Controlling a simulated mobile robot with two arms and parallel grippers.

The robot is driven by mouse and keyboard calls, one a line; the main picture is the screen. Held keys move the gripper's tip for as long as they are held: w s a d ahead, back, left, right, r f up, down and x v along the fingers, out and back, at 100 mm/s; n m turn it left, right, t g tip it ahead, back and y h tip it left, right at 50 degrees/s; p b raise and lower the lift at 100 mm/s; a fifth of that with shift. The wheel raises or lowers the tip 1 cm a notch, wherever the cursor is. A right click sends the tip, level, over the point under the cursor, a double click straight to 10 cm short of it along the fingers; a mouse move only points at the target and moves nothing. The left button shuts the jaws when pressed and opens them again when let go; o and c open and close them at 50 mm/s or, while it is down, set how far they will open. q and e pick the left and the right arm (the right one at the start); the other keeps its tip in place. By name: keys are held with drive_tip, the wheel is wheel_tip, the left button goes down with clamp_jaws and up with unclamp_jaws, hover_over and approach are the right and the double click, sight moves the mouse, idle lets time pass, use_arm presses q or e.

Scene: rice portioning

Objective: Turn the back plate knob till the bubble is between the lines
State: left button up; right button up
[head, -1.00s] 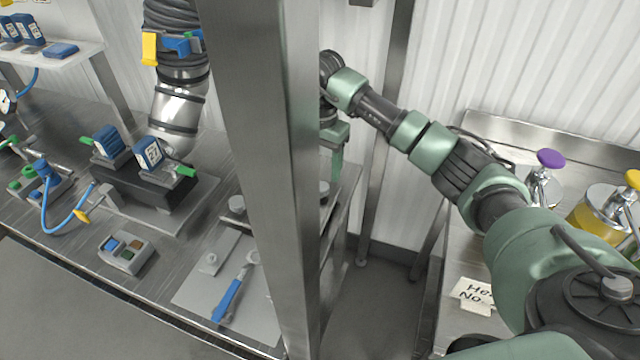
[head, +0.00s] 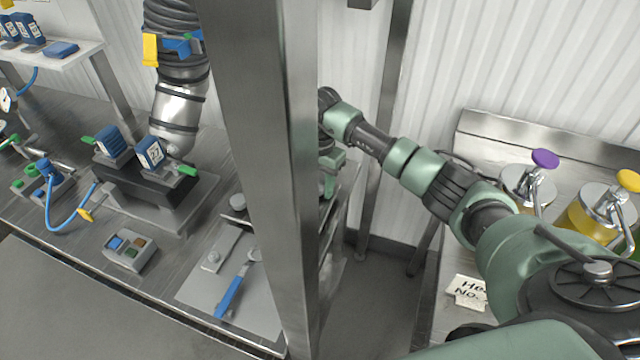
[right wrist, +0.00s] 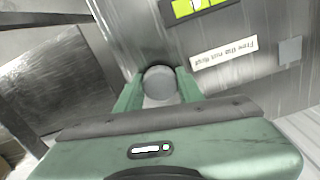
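My right gripper (right wrist: 160,90) has its two green fingers on either side of a round grey knob (right wrist: 160,83) in the right wrist view. The knob fills the gap between them, with no clear space at its sides. A yellow-green level vial (right wrist: 194,6) with dark lines is cut by the top edge, so I cannot tell where the bubble sits. A white label (right wrist: 224,52) reads, turned over, "Free this nut first". In the head view my right gripper (head: 329,176) is partly hidden behind a steel post; the knob is hidden there. My left gripper is not in view.
The steel post (head: 265,150) stands close in front of my right arm. A steel bench (head: 60,235) on the left holds blue devices, a button box (head: 130,250) and a blue-handled tool (head: 232,292). Pump jars, including a yellow one (head: 590,215), stand at right.

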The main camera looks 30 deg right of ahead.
clamp_jaws()
drive_tip(key=shift+f+m+b, duration=0.1)
drive_tip(key=shift+m+b, duration=0.7)
drive_tip(key=shift+m, duration=0.2)
drive_tip(key=m+b, duration=0.2)
drive_tip(key=m, duration=0.1)
drive_tip(key=m+b, duration=0.1)
drive_tip(key=m, duration=0.2)
drive_tip(key=shift+w+m, duration=0.1)
drive_tip(key=shift+m, duration=0.3)
drive_tip(key=shift+m+b, duration=0.55)
drive_tip(key=shift+m, duration=1.05)
drive_tip(key=shift+r, duration=0.2)
drive_tip(key=o, duration=1.2)
unclamp_jaws()
